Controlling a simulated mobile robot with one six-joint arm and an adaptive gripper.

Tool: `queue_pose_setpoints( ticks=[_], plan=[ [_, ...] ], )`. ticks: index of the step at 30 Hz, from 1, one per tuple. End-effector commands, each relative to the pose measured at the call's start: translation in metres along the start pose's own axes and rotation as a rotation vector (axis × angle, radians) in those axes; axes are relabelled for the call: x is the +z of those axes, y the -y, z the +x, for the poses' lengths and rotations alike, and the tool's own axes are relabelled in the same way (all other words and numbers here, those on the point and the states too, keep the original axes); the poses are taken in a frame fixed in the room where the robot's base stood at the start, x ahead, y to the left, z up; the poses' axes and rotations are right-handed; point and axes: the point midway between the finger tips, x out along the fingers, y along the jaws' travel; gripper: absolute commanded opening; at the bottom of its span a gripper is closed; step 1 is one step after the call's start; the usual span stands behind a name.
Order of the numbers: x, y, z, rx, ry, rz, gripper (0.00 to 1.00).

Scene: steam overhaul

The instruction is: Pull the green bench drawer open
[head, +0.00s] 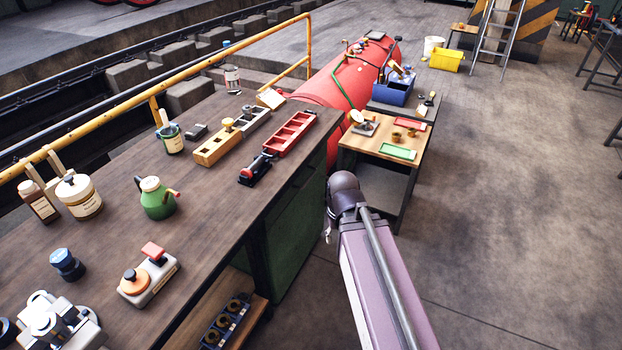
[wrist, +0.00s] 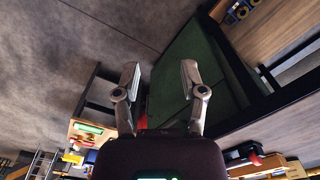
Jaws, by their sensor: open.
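The green bench drawer unit (head: 292,235) sits under the dark wooden bench top (head: 225,205) at its right end. Its front is seen at a steep angle in the head view and partly hidden by my arm. In the wrist view the green front (wrist: 222,88) fills the area right of and behind my fingers; I cannot make out a handle. My gripper (wrist: 159,68) is open, with nothing between its two fingers. The right finger overlaps the green front in the picture; I cannot tell whether it touches. In the head view my gripper is mostly hidden behind my wrist.
A small wooden table (head: 414,160) with trays stands just beyond the bench end, with a red boiler (head: 345,85) behind. The bench top carries a green oil can (head: 157,198), a red tray (head: 291,134) and other items. Grey floor (head: 510,230) to the right is clear.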

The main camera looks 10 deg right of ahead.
Motion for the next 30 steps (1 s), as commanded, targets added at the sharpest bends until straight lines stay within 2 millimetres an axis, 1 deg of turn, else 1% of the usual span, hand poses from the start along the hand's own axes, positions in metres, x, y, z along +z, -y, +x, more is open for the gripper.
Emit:
queue_pose_setpoints(
  ticks=[5, 8, 9, 11, 17, 21, 26, 30],
  plan=[
    [-0.006, 0.002, 0.007, -0.019, -0.011, 0.006, 0.54],
    [-0.015, 0.004, 0.016, -0.048, -0.028, 0.014, 0.54],
    [-0.019, 0.011, 0.021, -0.064, -0.038, 0.016, 0.54],
    [-0.028, 0.016, 0.029, -0.095, -0.056, 0.024, 0.54],
    [-0.068, 0.025, 0.061, -0.232, -0.139, 0.076, 0.54],
    [-0.101, 0.03, 0.082, -0.347, -0.21, 0.128, 0.54],
    [-0.139, 0.033, 0.101, -0.475, -0.29, 0.195, 0.54],
    [-0.171, 0.03, 0.114, -0.586, -0.361, 0.261, 0.54]
  ],
)
